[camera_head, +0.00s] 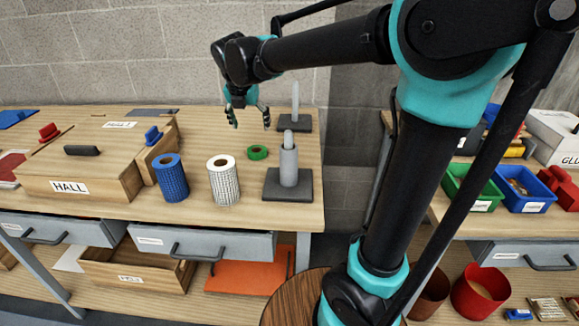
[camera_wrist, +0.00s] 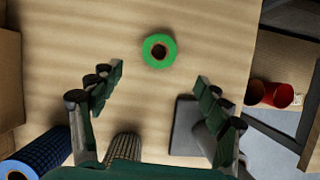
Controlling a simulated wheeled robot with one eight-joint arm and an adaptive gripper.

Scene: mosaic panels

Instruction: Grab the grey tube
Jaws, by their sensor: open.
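The grey tube (camera_head: 289,166) stands upright around a post on a dark square base (camera_head: 270,188), near the front right of the left table. The post's top sticks out above the tube. My gripper (camera_head: 248,116) is open and empty, above the table behind and left of the tube, fingers pointing down. In the wrist view my gripper (camera_wrist: 158,88) has its fingers wide apart with nothing between them. There the dark base (camera_wrist: 184,112) lies beside the right finger, which hides much of what stands on it.
A green roll (camera_head: 257,152), a white patterned roll (camera_head: 222,180) and a blue roll (camera_head: 170,178) stand left of the tube. A second post (camera_head: 295,100) on its own base stands behind it. Wooden boxes (camera_head: 70,188) fill the table's left. The table's right edge is close to the tube.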

